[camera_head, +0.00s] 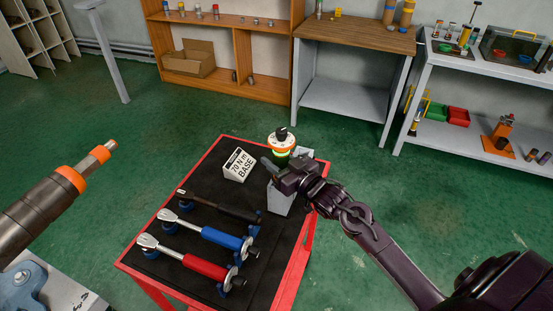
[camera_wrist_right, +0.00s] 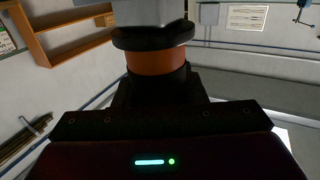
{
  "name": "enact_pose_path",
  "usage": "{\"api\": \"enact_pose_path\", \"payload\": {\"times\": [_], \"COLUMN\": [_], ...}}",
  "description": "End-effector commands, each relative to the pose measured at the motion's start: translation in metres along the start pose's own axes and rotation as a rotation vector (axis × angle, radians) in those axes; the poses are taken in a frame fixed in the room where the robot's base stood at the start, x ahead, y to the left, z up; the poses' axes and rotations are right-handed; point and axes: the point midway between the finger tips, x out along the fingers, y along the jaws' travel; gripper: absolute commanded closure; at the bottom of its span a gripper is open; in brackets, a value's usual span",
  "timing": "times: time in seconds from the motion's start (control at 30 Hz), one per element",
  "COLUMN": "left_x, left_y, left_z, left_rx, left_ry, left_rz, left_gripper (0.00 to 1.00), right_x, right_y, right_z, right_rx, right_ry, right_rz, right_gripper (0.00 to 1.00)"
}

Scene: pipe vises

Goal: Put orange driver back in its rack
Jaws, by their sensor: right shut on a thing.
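The orange driver (camera_head: 282,141) stands roughly upright at the right edge of the red cart. It has a dark knob, a white ring and an orange band, with a green glow below. My right gripper (camera_head: 290,178) is shut on it. In the right wrist view its orange band (camera_wrist_right: 156,61) and black collar are close in front of the gripper. A grey block-like holder (camera_head: 279,200) shows just below the gripper, at the cart's edge. The gripper hides the driver's lower part, so I cannot tell whether it sits in the holder. My left gripper is not in view.
At left, a grey cylinder with orange rings (camera_head: 50,200) reaches in above a blue vise (camera_head: 20,285). Open green floor lies right of the cart.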

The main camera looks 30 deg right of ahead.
Motion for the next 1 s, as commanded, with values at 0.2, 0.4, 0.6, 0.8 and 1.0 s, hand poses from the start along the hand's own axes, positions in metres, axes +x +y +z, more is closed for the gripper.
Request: {"api": "enact_pose_path", "payload": {"times": [0.2,0.4,0.6,0.8,1.0], "left_x": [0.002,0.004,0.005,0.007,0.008], "left_y": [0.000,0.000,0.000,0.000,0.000], "left_z": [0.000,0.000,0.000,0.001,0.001], "left_rx": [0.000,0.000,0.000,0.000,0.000], "left_ry": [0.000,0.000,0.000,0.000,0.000], "left_rz": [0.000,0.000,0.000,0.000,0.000], "left_gripper": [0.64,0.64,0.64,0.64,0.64], "right_x": [0.001,0.001,0.001,0.001,0.001], "right_y": [0.000,0.000,0.000,0.000,0.000], "right_z": [0.000,0.002,0.004,0.007,0.009], "right_rx": [-0.001,-0.002,-0.002,-0.002,-0.002], "right_ry": [0.008,0.008,0.008,0.008,0.008], "right_rz": [0.000,0.000,0.000,0.000,0.000], "right_gripper": [0.99,0.99,0.99,0.99,0.99]}}
